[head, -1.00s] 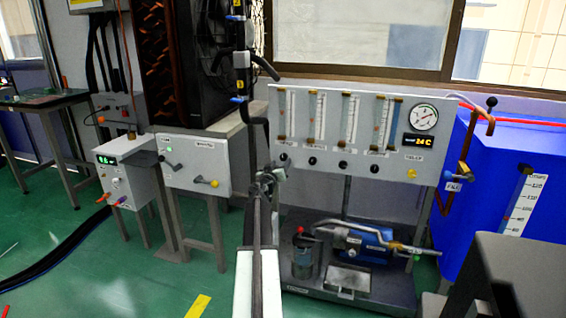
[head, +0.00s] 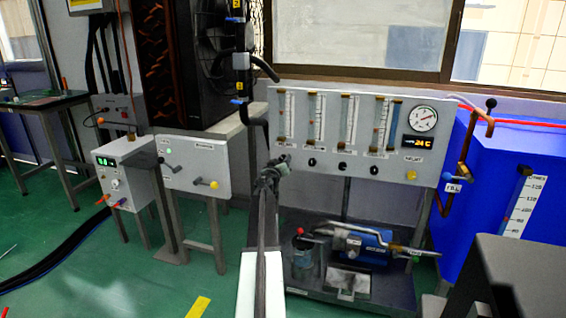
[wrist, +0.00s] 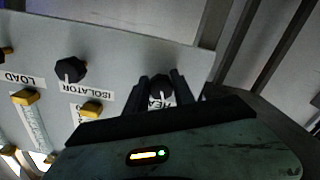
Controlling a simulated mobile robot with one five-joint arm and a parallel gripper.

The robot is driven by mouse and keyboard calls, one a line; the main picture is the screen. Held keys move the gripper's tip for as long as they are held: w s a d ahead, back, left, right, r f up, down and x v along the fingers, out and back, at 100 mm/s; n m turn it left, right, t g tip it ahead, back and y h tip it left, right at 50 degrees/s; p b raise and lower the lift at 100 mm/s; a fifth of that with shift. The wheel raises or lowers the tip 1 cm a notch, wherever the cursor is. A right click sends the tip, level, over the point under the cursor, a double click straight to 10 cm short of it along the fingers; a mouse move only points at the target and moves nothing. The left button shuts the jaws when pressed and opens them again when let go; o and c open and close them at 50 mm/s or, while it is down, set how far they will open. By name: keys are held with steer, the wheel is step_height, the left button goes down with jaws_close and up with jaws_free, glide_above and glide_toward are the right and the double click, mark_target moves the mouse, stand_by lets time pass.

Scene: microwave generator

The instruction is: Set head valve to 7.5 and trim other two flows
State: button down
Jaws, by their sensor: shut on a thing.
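My gripper (wrist: 160,84) is shut on the black head valve knob (wrist: 161,92), whose label between the fingers is partly covered. In the head view my gripper (head: 283,160) is at the lower left of the grey flow panel (head: 335,104) and hides that knob. The black isolator knob (wrist: 70,71) shows beside it in the wrist view, with the load knob (wrist: 4,51) at the edge. Tall flow tubes (head: 287,114) stand above the knobs in the head view. Their readings are too small to tell.
A round gauge (head: 423,118) and a 24 C display (head: 417,142) sit at the panel's right. A blue tank (head: 483,180) stands right of it. A blue pump (head: 366,244) is below. A grey box (head: 196,167) with a lever stands left of my arm.

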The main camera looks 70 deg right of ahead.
steer(key=n, duration=0.3)
steer(key=c, duration=1.1)
jaws_free()
steer(key=shift+o, duration=0.2)
steer(key=shift+a, duration=0.1)
steer(key=a, duration=0.7)
steer(key=shift+s+a, duration=0.3)
steer(key=shift+a, duration=0.05)
